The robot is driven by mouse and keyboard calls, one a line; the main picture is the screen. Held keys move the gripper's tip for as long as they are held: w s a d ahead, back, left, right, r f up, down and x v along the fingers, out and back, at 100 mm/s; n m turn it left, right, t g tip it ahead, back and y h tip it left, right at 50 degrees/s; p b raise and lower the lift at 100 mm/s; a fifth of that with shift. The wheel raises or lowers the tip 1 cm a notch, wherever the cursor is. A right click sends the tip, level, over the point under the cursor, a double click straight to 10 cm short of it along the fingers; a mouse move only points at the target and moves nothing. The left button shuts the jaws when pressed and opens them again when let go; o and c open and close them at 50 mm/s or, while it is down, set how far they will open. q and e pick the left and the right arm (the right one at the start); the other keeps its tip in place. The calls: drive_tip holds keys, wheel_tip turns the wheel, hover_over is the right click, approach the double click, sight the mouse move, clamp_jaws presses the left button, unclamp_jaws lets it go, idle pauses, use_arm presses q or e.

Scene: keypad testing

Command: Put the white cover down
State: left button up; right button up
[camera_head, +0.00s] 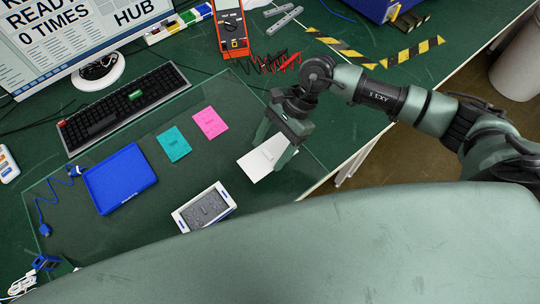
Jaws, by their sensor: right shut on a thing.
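The white cover (259,164) is a flat pale plate at the right part of the glass mat on the green table. My right gripper (278,148) is over it, shut on the cover at its right part, with the fingers hiding some of it. I cannot tell whether the cover touches the mat or hangs just above it. A white-framed keypad device (204,208) with a grey inside lies to the lower left of the cover, apart from it. My left gripper is not in view.
A blue box (120,179), a teal note (173,144) and a pink note (210,123) lie left of the gripper. A black keyboard (124,107), a monitor (70,35) and an orange multimeter (232,28) stand behind. The table's right edge (350,160) is close to my right arm.

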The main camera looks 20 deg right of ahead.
sight(270, 160)
wheel_tip(270, 160, down, 6)
drive_tip(key=shift+f+p, duration=0.1)
drive_tip(key=shift+p, duration=0.35)
drive_tip(key=shift+f, duration=0.15)
drive_tip(key=shift+f, duration=0.15)
drive_tip(key=o, duration=1.3)
drive_tip(key=shift+o, duration=0.2)
